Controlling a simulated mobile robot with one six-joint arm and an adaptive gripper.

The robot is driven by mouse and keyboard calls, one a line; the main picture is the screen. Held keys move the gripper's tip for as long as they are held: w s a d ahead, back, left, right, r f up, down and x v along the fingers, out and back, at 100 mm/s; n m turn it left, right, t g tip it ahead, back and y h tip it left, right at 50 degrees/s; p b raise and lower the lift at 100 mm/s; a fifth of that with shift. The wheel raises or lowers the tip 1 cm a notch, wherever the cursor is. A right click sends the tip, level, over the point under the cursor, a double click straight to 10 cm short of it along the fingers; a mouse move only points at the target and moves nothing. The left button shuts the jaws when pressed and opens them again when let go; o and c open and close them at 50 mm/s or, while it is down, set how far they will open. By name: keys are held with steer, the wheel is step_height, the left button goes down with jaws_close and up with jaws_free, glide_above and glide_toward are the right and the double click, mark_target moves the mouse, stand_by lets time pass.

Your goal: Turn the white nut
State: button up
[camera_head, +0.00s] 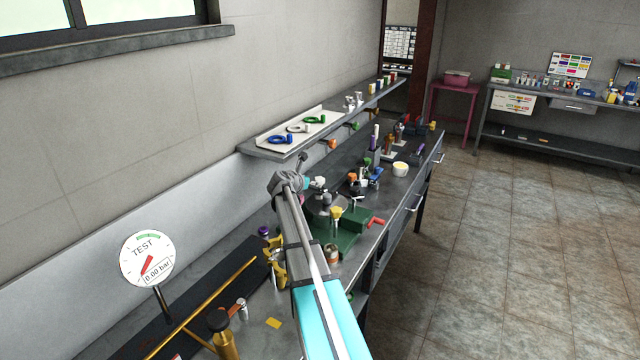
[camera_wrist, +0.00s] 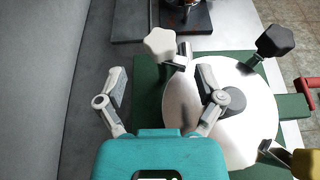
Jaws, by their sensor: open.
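The white nut (camera_wrist: 160,42) is a lobed knob beside the rim of a round pale lid (camera_wrist: 190,95), on a grey swing bolt. In the head view a small white knob (camera_head: 319,182) shows just right of my gripper and looks like the same nut. My gripper (camera_wrist: 160,84) is open and empty, its two fingers spread wide. In the wrist view the nut lies beyond the fingertips, close to midway between them, and no finger appears to touch it. In the head view my gripper (camera_head: 305,183) is partly hidden by my arm.
A black knob (camera_wrist: 275,42) and a yellow knob (camera_wrist: 306,163) stand around the lid. A red handle (camera_wrist: 309,84) sticks out at right. The green base (camera_wrist: 150,100) is on the bench, near the wall. A shelf (camera_head: 290,143) with coloured rings hangs above the bench.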

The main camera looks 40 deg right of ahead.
mark_target(318, 179)
steer(key=shift+b+x, duration=1.1)
steer(key=shift+x, duration=2.5)
steer(key=c, duration=1.2)
steer(key=shift+o, duration=0.2)
steer(key=shift+m+g, duration=0.3)
steer(key=shift+w+m+g+h, duration=0.1)
steer(key=shift+m+g+h, duration=0.2)
steer(key=shift+m+g, duration=1.7)
steer(key=shift+g, duration=0.3)
